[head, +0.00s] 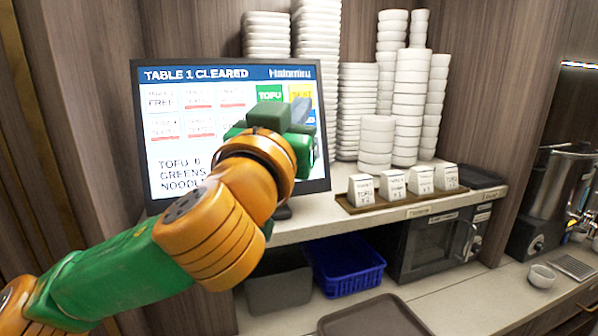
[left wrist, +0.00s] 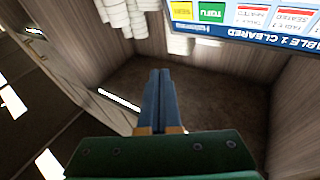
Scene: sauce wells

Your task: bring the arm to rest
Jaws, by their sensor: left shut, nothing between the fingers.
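My left arm, green and orange, comes in from the left in the head view and is raised in front of the screen (head: 160,120). My left gripper (head: 303,110) is at the screen's right part and hides some of its tiles. In the left wrist view its two blue-grey fingers (left wrist: 160,72) lie together, shut with nothing between them. The screen also shows upside down in the left wrist view (left wrist: 245,28). It reads "TABLE 1 CLEARED". My right gripper is not in view.
Stacks of white bowls (head: 410,100) and small labelled white blocks on a wooden tray (head: 400,202) stand on the shelf. Below are a blue basket (head: 345,275), a grey bin (head: 280,290), a microwave (head: 435,245) and a brown tray (head: 375,318). A small bowl (head: 541,276) stands right.

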